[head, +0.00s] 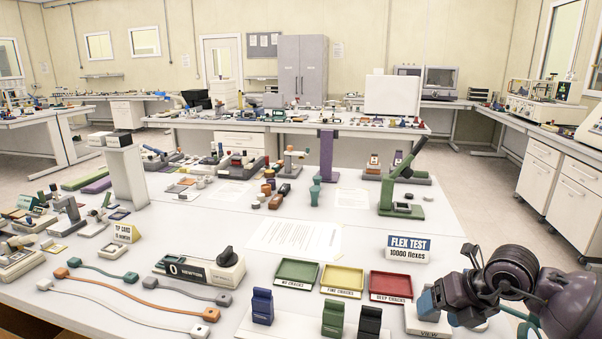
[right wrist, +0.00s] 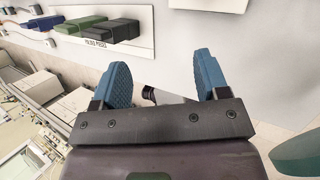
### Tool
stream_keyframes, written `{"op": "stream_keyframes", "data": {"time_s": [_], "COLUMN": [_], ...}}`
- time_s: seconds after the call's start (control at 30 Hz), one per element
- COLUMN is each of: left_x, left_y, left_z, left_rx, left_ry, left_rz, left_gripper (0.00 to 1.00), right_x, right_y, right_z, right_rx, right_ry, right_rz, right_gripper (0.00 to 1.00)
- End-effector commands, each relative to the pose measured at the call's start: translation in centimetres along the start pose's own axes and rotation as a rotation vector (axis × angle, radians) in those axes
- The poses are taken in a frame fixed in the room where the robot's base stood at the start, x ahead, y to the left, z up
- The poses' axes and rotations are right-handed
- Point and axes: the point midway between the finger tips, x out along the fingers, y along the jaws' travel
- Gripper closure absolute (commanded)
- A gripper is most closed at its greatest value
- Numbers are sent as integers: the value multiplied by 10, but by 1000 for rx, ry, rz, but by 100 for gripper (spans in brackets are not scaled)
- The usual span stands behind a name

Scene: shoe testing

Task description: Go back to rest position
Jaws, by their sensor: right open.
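My right gripper (head: 428,308) is at the lower right of the head view, above the front right part of the white table (head: 350,215). In the right wrist view its two blue fingers (right wrist: 160,85) stand apart with nothing between them. A pale block marked "VIEW" (head: 428,331) shows just under the gripper in the head view, partly hidden by it. My left gripper does not show in either view.
Green (head: 297,272), yellow (head: 343,280) and red (head: 391,285) trays lie left of the right gripper. Blue (head: 263,306), green (head: 333,318) and black (head: 369,321) pieces stand at the front edge. A "FLEX TEST" sign (head: 408,249) stands behind the gripper. Papers (head: 296,237) lie mid-table.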

Motion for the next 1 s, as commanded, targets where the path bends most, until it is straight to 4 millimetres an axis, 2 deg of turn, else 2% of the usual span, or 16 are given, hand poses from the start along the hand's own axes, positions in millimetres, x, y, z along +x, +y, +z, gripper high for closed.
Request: {"op": "stream_keyframes", "data": {"time_s": [0.13,0.3,0.4,0.5,0.63,0.73,0.87,1.0], "left_x": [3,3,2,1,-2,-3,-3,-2], "left_y": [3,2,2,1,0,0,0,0], "left_z": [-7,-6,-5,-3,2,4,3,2], "left_rx": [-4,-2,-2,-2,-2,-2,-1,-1], "left_ry": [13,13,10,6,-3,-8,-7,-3], "left_rz": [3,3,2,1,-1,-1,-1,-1], "left_gripper": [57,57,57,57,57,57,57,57], "right_x": [13,3,-11,-27,-48,-60,-67,-64], "right_y": [51,104,124,133,130,116,84,41], "right_z": [-31,-53,-58,-56,-51,-46,-44,-53], "right_rx": [40,167,279,419,638,834,1113,1437], "right_ry": [14,-31,-86,-161,-278,-380,-523,-671], "right_rz": [314,690,887,1059,1235,1328,1387,1365], "right_gripper": [32,32,32,32,32,32,32,32]}}
